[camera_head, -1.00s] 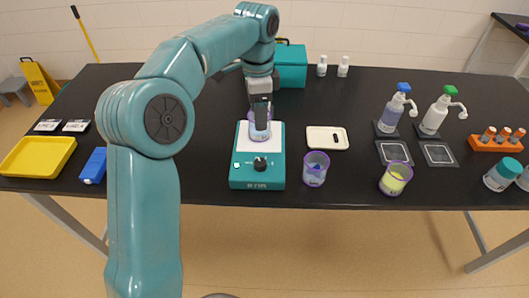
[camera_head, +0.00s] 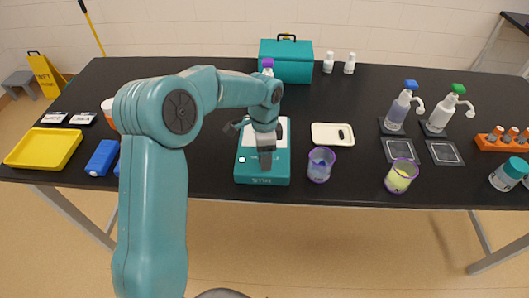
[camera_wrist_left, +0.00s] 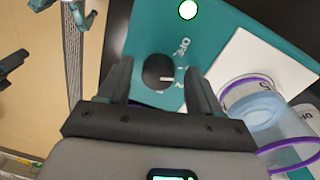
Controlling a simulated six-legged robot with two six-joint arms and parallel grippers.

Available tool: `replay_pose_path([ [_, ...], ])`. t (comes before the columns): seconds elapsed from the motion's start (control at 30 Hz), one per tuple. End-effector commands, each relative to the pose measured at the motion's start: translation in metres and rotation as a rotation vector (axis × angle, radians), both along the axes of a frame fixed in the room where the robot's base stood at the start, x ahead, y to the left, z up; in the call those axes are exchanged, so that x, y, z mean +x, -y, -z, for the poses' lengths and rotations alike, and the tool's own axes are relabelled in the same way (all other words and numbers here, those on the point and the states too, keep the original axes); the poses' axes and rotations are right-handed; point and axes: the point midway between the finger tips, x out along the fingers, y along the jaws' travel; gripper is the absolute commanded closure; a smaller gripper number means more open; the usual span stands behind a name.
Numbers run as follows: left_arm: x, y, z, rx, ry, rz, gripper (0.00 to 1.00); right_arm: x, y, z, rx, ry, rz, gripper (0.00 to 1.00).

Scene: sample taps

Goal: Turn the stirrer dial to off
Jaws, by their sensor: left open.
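The teal stirrer (camera_head: 262,181) stands near the table's front edge, its white top plate (camera_head: 248,138) partly behind my left arm. Its round black dial (camera_wrist_left: 158,72) shows in the left wrist view; the gripper hides it in the head view. The dial's white pointer mark faces right in the picture, below the printed OFF lettering (camera_wrist_left: 182,47). My left gripper (camera_head: 265,161) is open, pointing down over the stirrer's front. In the left wrist view its fingers stand on either side of the dial; I cannot tell whether they touch it. My right gripper does not show.
A yellow-filled beaker (camera_head: 401,175) and pump bottles (camera_head: 398,112) are further right.

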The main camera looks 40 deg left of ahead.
Motion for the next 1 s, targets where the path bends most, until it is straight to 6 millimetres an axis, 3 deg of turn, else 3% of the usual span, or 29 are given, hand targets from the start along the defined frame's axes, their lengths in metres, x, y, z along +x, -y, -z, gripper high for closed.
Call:
replay_pose_path([
  [0.2, 0.0004, -0.0003, -0.0001, 0.001, 0.001, 0.000, 0.39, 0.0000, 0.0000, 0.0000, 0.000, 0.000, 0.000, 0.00],
  [0.37, 0.0003, -0.0003, -0.0002, 0.000, 0.001, 0.000, 0.91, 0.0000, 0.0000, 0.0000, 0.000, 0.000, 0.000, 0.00],
  [0.67, 0.0003, 0.0001, 0.0001, 0.000, 0.002, -0.025, 0.92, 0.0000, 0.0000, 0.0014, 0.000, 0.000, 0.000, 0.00],
  [1.0, 0.0002, 0.0004, 0.0007, 0.000, 0.003, -0.227, 0.91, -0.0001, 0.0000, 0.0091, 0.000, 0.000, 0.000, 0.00],
])
